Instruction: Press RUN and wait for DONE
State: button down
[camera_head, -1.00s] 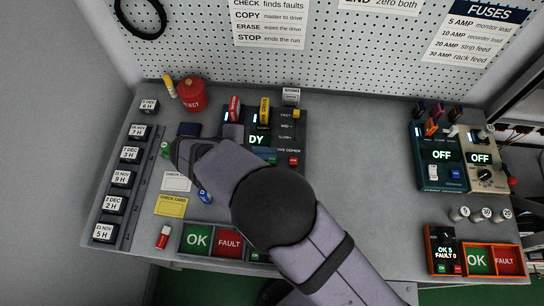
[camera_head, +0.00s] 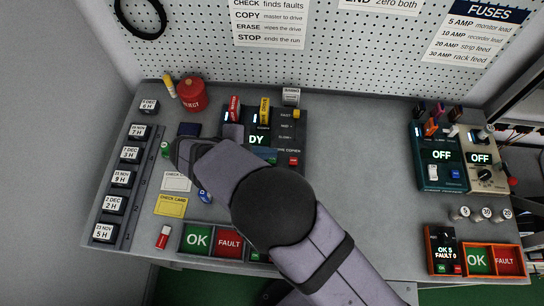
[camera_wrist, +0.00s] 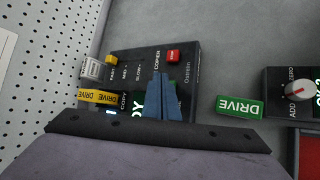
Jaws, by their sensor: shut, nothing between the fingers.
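The dark drive copier (camera_head: 290,132) stands at the back middle of the bench, with a red drive (camera_head: 234,107) and a yellow drive (camera_head: 264,109) upright in it. Its display (camera_head: 257,140) shows the letters "DY"; the rest is hidden by my arm. A red STOP button (camera_head: 293,160) is at its right edge and shows in the wrist view too (camera_wrist: 173,56).
A green drive (camera_wrist: 240,107) lies on the bench. OK (camera_head: 197,239) and FAULT (camera_head: 229,242) pads are at the front edge. Bench right of the copier is clear.

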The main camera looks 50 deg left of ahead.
jog(key=shift+f, duration=0.2)
jog(key=shift+f+b, duration=0.25)
jog(key=shift+b, duration=0.1)
jog(key=shift+f+b, duration=0.35)
jog(key=shift+f, duration=0.1)
dwell(0.7)
jog(key=shift+r, duration=0.1)
jog(key=shift+r+p, duration=0.55)
jog(key=shift+r, duration=0.25)
dwell(0.3)
jog(key=shift+r+p, duration=1.65)
jog(key=shift+r, duration=0.9)
